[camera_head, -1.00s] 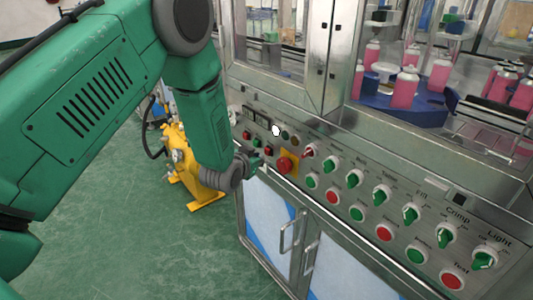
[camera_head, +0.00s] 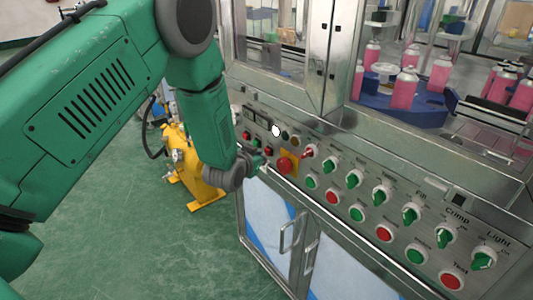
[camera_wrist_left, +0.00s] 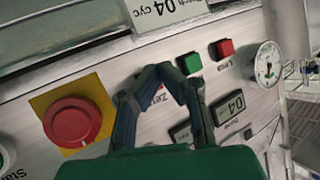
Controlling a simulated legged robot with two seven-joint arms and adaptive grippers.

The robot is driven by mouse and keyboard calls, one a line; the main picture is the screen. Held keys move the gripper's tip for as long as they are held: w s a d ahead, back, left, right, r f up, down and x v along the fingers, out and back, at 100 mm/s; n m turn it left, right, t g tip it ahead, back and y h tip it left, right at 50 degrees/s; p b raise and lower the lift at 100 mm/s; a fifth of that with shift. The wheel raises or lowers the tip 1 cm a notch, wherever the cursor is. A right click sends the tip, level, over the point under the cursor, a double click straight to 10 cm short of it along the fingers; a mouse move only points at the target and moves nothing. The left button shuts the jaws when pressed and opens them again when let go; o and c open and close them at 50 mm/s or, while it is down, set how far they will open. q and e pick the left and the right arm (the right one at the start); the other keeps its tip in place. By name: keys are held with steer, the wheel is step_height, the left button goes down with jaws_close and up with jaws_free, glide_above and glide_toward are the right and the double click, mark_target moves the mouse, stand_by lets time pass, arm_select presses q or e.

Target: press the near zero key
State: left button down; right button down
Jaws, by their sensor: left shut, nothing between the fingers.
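My left gripper (camera_head: 262,161) is shut and empty, its tips close to the left end of the machine's control panel. In the left wrist view the fingertips (camera_wrist_left: 158,72) sit over the panel, with a "Zero" label (camera_wrist_left: 156,97) between the fingers. The key by that label is mostly hidden behind the tips there. In the head view a red key (camera_head: 268,150) shows just beyond the tips, at the near end of a short row. I cannot tell whether the tips touch it. My right gripper is not in view.
A green key (camera_wrist_left: 190,63) and a red key (camera_wrist_left: 223,48) sit close by. A large red emergency button (camera_wrist_left: 72,121) on a yellow plate is beside the fingers. Displays (camera_wrist_left: 232,105) and a gauge (camera_wrist_left: 267,64) are near. Several green knobs (camera_head: 382,194) line the panel.

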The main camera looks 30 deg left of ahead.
arm_select(q)
steer(key=shift+w+d, duration=0.15)
steer(key=shift+w, duration=0.2)
stand_by(0.7)
steer(key=shift+s+a, duration=0.35)
steer(key=shift+s, duration=0.4)
steer(key=s, duration=0.1)
steer(key=s+a+p, duration=0.1)
steer(key=s, duration=0.1)
steer(key=s+a+p, duration=0.1)
steer(key=shift+s, duration=0.3)
stand_by(0.6)
